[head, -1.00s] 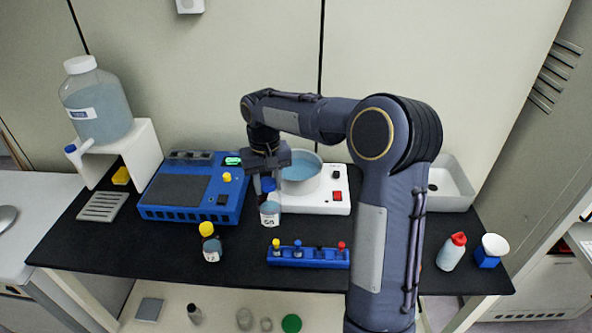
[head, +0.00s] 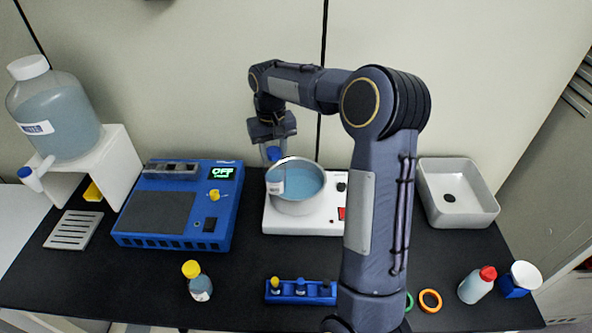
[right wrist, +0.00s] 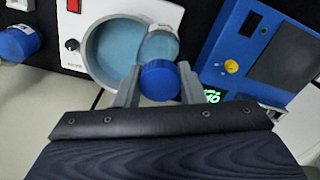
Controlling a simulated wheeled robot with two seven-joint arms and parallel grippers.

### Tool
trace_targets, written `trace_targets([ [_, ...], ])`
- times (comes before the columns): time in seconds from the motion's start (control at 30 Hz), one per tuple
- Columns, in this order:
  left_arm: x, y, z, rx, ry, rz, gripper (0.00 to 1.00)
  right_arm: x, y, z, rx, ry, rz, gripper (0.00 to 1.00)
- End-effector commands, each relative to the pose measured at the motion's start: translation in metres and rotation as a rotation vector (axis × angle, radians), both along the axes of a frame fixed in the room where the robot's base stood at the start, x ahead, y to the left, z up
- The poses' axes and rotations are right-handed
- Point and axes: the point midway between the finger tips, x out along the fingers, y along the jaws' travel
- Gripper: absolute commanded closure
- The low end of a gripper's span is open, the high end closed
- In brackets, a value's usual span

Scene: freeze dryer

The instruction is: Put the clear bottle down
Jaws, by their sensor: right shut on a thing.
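The clear bottle (head: 275,184) has a blue cap and a white label. My right gripper (head: 272,140) is shut on it near the cap. The blue cap (right wrist: 159,82) sits between the two fingers in the right wrist view. The bottle is at the left side of the metal pot (head: 300,205), which holds blue liquid and stands on a white hot-plate unit (head: 325,220). Its body overlaps the pot's opening in both views. I cannot tell whether it touches the pot's bottom. My left gripper is not in view.
A blue device (head: 180,205) with an OFF display stands left of the pot. A yellow-capped bottle (head: 199,282) and a blue rack (head: 300,292) of small vials are in front. A white basin (head: 457,195) is right. Black bench (head: 120,280) is clear at front left.

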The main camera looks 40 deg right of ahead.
Motion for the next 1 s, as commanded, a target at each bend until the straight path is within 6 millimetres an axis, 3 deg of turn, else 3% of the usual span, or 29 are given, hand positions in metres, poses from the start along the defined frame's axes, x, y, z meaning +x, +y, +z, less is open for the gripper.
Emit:
trace_targets([
  [0.17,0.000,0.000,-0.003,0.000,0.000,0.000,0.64,0.010,-0.046,-0.022,0.000,0.001,-0.006,1.00],
  [0.23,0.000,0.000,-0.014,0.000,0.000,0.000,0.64,0.013,-0.057,-0.041,0.001,0.002,-0.003,1.00],
  [0.4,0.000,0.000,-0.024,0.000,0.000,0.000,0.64,0.018,-0.078,-0.064,0.000,0.000,-0.001,1.00],
  [0.67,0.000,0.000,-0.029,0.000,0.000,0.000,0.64,0.021,-0.089,-0.077,0.000,0.000,0.000,1.00],
  [0.87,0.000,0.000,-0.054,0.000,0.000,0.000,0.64,0.022,-0.093,-0.110,0.001,0.001,0.001,1.00],
  [1.0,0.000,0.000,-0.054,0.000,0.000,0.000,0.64,0.022,-0.093,-0.111,0.000,-0.001,0.001,1.00],
])
